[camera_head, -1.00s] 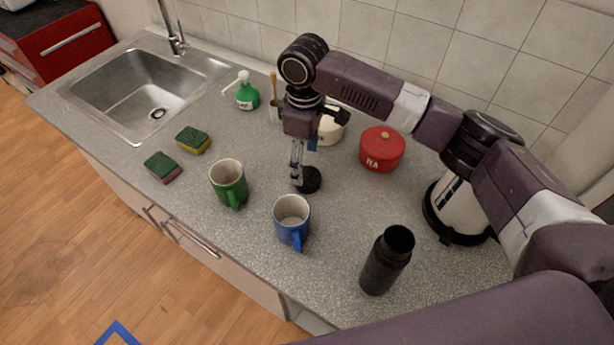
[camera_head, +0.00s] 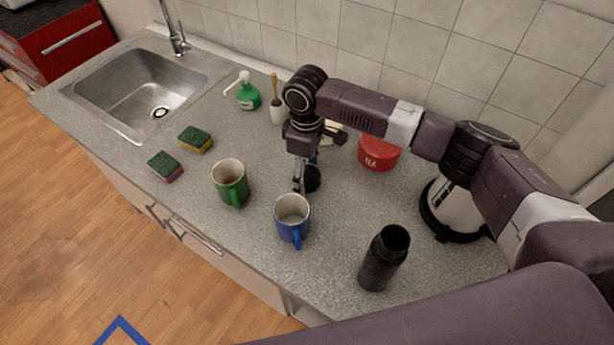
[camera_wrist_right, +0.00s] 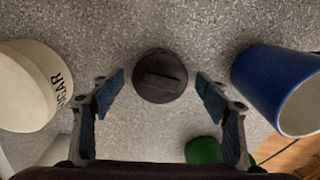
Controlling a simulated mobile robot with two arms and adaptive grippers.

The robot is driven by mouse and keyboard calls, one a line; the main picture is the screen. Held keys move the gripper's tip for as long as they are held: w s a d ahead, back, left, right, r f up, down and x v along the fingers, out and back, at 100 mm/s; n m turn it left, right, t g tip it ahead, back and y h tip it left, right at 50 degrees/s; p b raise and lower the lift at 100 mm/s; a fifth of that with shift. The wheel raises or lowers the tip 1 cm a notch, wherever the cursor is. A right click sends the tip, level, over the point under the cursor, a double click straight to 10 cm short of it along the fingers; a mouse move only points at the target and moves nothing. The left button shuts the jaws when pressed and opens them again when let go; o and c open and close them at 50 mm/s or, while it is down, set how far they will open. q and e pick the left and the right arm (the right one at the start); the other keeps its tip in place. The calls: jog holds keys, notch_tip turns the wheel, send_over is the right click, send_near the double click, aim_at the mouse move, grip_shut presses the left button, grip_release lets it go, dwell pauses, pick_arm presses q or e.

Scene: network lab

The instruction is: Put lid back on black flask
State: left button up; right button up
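The black flask (camera_head: 384,258) stands upright and open-topped at the front right of the counter. Its round black lid (camera_head: 313,179) rests on the counter behind the blue mug. In the right wrist view the lid (camera_wrist_right: 160,76) shows its top, with a raised bar across it. My right gripper (camera_head: 300,184) points down at the lid and hides part of it in the head view. In the wrist view the right gripper (camera_wrist_right: 160,85) is open, with a finger on each side of the lid and gaps between. My left gripper is not in view.
A blue mug (camera_head: 291,219) and a green mug (camera_head: 230,183) stand close by. A cream sugar pot (camera_wrist_right: 25,85) and a red tea pot (camera_head: 378,154) are behind. A kettle (camera_head: 455,208) stands right. Sponges (camera_head: 195,139), a soap bottle (camera_head: 249,96) and the sink (camera_head: 140,88) are left.

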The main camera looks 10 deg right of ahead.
aim_at(306, 175)
jog(key=c, duration=1.1)
jog(key=shift+r, duration=0.15)
jog(key=shift+c, duration=0.2)
notch_tip(306, 175, up, 20)
jog(key=b, duration=0.3)
jog(key=shift+b, duration=0.3)
